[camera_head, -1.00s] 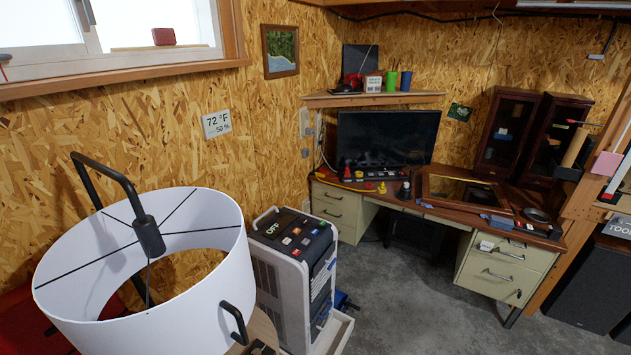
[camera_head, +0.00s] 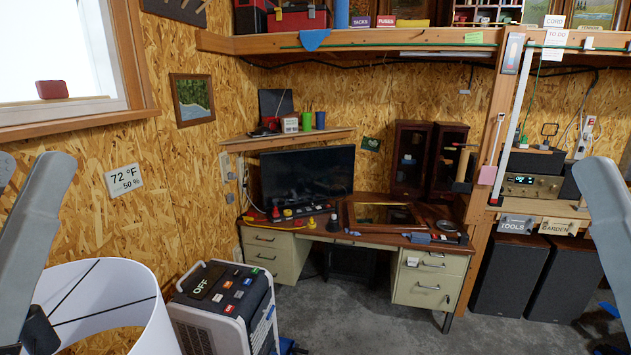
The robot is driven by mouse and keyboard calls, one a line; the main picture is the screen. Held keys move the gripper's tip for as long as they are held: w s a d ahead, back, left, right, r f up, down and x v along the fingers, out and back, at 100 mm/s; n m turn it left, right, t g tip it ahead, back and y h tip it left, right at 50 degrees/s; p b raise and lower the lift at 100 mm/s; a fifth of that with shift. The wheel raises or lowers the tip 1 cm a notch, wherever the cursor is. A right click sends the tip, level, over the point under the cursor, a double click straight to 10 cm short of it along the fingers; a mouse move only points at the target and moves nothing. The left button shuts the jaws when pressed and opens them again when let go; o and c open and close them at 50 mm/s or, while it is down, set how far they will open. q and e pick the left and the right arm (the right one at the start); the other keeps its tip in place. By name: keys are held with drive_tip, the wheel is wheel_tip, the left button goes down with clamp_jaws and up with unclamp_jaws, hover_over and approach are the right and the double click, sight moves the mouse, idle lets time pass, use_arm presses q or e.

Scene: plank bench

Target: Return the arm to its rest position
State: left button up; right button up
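Part of my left arm (camera_head: 45,225) shows as a grey link at the left edge, in front of the wall and over the near side of a white lampshade (camera_head: 120,305). Part of my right arm (camera_head: 608,225) shows as a grey link at the right edge, in front of the speakers and shelf. Both links run out of the frame, and neither gripper's fingertips show. I cannot see whether either gripper holds anything.
A grey unit with an "OFF" panel (camera_head: 215,290) stands beside the lampshade. Behind it is a desk (camera_head: 290,237) with a monitor (camera_head: 305,174) and small items. Dark speakers (camera_head: 510,272) stand at the right. Grey floor (camera_head: 390,325) is clear in the middle.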

wheel_tip(320, 180, up, 26)
drive_tip(key=p, duration=2.3)
drive_tip(key=shift+s, duration=0.1)
wheel_tip(320, 180, down, 61)
drive_tip(key=b, duration=6)
drive_tip(key=shift+r+b, duration=0.15)
drive_tip(key=shift+b, duration=0.15)
